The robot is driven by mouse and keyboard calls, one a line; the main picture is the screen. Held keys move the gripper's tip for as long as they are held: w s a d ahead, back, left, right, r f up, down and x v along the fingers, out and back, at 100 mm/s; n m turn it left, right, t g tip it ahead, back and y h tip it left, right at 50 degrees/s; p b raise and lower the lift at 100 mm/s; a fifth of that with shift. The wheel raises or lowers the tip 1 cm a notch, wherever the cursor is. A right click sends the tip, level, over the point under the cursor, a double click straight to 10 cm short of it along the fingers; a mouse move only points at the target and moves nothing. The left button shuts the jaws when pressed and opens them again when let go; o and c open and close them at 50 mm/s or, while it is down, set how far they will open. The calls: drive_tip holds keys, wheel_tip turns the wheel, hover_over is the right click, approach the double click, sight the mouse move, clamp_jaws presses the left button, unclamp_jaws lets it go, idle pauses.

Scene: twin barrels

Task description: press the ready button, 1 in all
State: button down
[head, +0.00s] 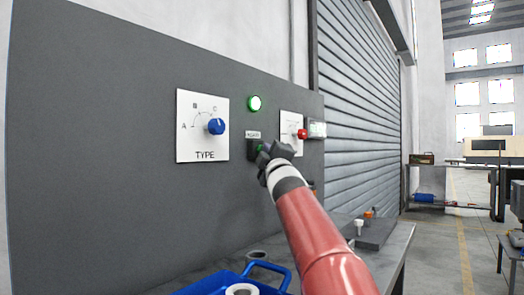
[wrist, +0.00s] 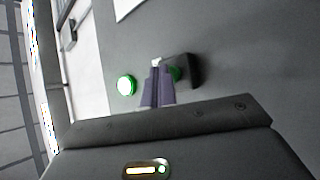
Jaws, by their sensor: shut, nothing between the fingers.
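The ready button is green and sits in a dark housing (head: 252,150) on the grey panel, below a small white label (head: 253,134). In the head view my gripper (head: 266,150) is right in front of it and covers most of it. In the wrist view a green part of the button (wrist: 175,73) shows just right of my shut, empty fingers (wrist: 157,68), with the dark housing (wrist: 194,70) beyond it. I cannot tell whether the fingertips touch the button. A round lamp (head: 255,103) above the label is lit green; it also shows in the wrist view (wrist: 126,85).
A white TYPE plate (head: 190,148) with a blue knob (head: 216,126) is to the left. A red knob (head: 302,134) on another plate is to the right. Below stands a bench with a blue tray (head: 208,286) and small parts. A roller shutter (head: 355,105) is beyond.

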drive_tip(key=shift+s+d, duration=0.4)
drive_tip(key=shift+d, duration=0.1)
drive_tip(key=shift+d, duration=0.1)
drive_tip(key=s+d, duration=0.1)
drive_tip(key=d, duration=0.1)
drive_tip(key=s+d, duration=0.1)
drive_tip(key=d, duration=0.1)
drive_tip(key=shift+s+b, duration=0.35)
drive_tip(key=shift+s, duration=0.05)
idle(0.6)
